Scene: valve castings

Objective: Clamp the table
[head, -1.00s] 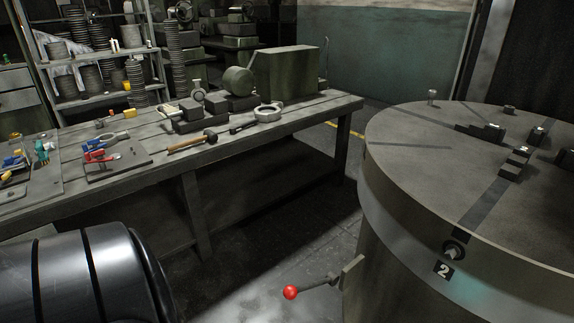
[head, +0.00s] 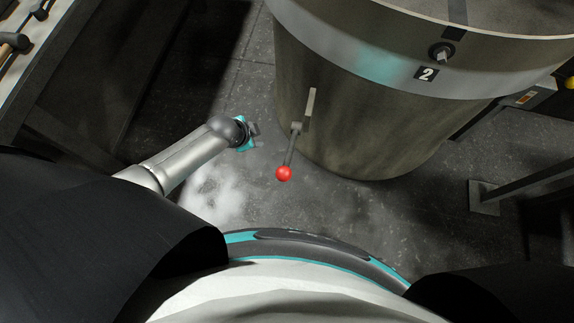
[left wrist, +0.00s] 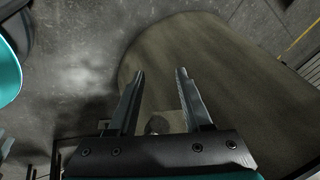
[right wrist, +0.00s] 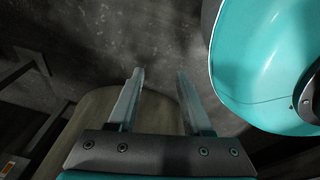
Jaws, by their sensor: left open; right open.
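The round table (head: 385,75) stands on a broad drum-shaped pedestal with a "2" label near its rim. A clamp lever (head: 292,145) with a red ball knob (head: 283,173) sticks out from a small plate (head: 310,105) on the pedestal's side. My left gripper (head: 247,133) is open and empty, a short way left of the lever and apart from it. In the left wrist view my left gripper's open fingers (left wrist: 160,72) point toward the pedestal (left wrist: 215,70); the red knob is not seen there. My right gripper (right wrist: 160,72) is open and empty, seen only in the right wrist view.
A workbench (head: 75,35) with a hammer on it stands at the upper left. A metal frame with a foot plate (head: 484,197) stands on the floor at the right. The floor (head: 330,205) around the knob is clear.

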